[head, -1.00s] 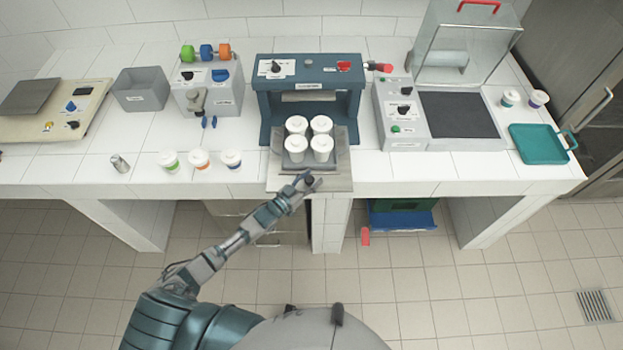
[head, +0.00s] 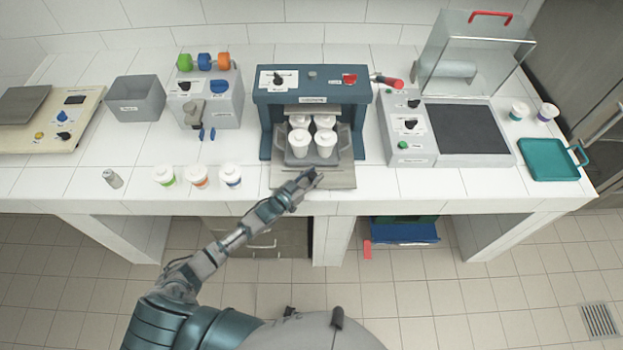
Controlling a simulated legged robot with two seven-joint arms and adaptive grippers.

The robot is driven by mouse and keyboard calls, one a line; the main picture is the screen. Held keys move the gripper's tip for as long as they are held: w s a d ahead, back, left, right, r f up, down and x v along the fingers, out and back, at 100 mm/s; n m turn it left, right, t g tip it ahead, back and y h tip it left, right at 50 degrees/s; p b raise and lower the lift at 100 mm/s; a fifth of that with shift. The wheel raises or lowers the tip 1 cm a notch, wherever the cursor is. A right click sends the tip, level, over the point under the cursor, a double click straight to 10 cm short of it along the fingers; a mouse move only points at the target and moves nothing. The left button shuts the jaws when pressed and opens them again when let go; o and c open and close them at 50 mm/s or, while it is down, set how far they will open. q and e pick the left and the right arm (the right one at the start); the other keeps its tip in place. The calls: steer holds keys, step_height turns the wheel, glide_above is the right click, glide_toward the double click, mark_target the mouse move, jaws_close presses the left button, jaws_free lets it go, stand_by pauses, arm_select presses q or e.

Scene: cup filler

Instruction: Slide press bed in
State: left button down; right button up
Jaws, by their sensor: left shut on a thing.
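The press (head: 266,97) is a dark blue frame at the back middle of the counter. Its grey bed (head: 343,156) carries several white lidded cups (head: 299,143) and sits partly inside the press opening. The rear cups are under the press head and the front cups stand just before it. A flat grey plate (head: 335,180) lies under the bed and reaches to the counter's front edge. My left gripper (head: 309,177) is at the front of the bed, shut on what looks like its handle, which the fingers mostly hide. My right gripper is not in view.
A control box (head: 406,145) with a dark pad is close to the press's right. A teal tray (head: 548,160) lies at far right.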

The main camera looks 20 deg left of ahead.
arm_select(q)
steer(key=c, duration=0.8)
jaws_free()
steer(key=shift+d, duration=0.2)
steer(key=shift+o, duration=0.2)
steer(key=shift+s+a, duration=0.15)
steer(key=shift+a, duration=0.25)
steer(key=shift+s+a+f, duration=0.1)
steer(key=shift+s+a, duration=0.15)
steer(key=shift+a, duration=0.05)
steer(key=v, duration=1.1)
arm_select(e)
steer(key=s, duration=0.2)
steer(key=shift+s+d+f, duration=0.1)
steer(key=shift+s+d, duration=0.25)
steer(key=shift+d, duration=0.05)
arm_select(q)
steer(key=shift+s+d, duration=0.1)
